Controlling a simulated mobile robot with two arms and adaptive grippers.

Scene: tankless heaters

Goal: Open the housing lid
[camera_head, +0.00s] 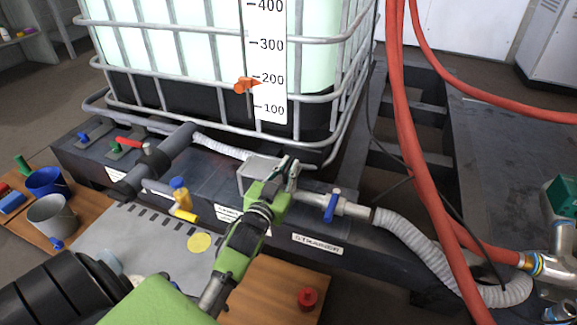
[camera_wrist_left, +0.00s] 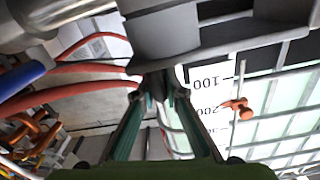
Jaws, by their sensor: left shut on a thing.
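The grey housing (camera_head: 258,170) sits in the pipe line on the dark base, just in front of the white caged tank. Its squarish top shows in the head view, partly hidden by my gripper. My left gripper (camera_head: 282,178) is at the housing's right front side, its fingers shut on the lid's edge as far as I can see. In the left wrist view, my fingertips (camera_wrist_left: 166,92) close together against a grey rimmed body (camera_wrist_left: 175,40) of the housing. The exact contact is hidden in the head view. My right gripper is not in view.
A blue-handled valve (camera_head: 332,206) and corrugated hose (camera_head: 410,240) lie to the right. Thick red hoses (camera_head: 408,110) hang further right. The caged tank (camera_head: 165,60) stands close behind.

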